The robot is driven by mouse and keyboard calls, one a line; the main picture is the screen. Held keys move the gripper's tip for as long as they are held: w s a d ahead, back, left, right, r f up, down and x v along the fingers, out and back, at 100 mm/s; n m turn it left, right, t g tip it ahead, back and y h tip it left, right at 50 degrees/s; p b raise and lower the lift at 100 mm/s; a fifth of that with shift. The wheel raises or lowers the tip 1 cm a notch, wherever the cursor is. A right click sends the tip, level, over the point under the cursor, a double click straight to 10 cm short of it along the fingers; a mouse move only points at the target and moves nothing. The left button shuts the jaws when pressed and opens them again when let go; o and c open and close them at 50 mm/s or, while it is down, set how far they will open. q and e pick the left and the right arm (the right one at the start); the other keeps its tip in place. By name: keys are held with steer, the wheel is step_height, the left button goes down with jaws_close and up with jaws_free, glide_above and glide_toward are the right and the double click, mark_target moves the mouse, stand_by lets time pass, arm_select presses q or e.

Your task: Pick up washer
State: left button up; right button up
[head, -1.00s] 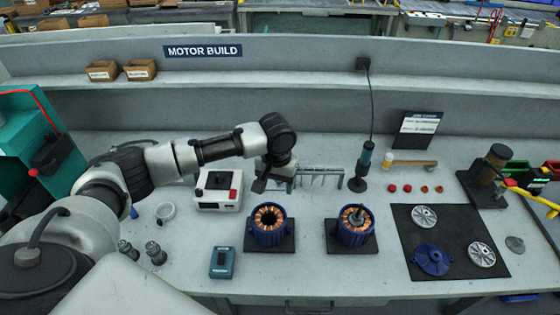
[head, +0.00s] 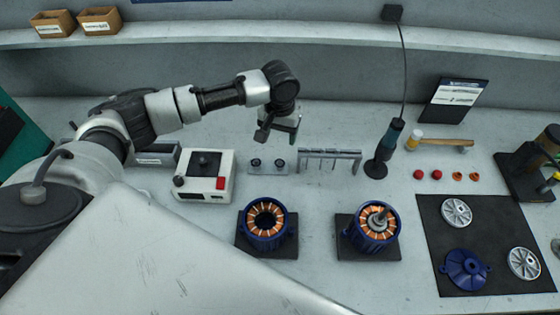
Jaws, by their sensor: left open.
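Two small orange rings, the most washer-like things I see, lie flat on the grey bench at the right: one ring (head: 457,176) and a second ring (head: 474,176) beside it. Two dark round pieces with pale centres sit on a small grey holder (head: 267,168); I cannot tell whether they are washers. My left gripper (head: 278,134) is open and empty above the bench, just behind that holder and well left of the orange rings. My right gripper is not in view.
Two red caps (head: 427,174) lie left of the orange rings. Two blue motor housings (head: 268,241) (head: 372,240) and a black mat (head: 432,213) are in front.

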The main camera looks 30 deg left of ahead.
arm_select(q)
steer(key=f, duration=0.1)
glide_above(280, 161)
step_height(280, 161, down, 4)
steer(key=shift+f, duration=0.8)
step_height(280, 161, down, 5)
steer(key=shift+p, duration=0.75)
steer(key=c, duration=0.8)
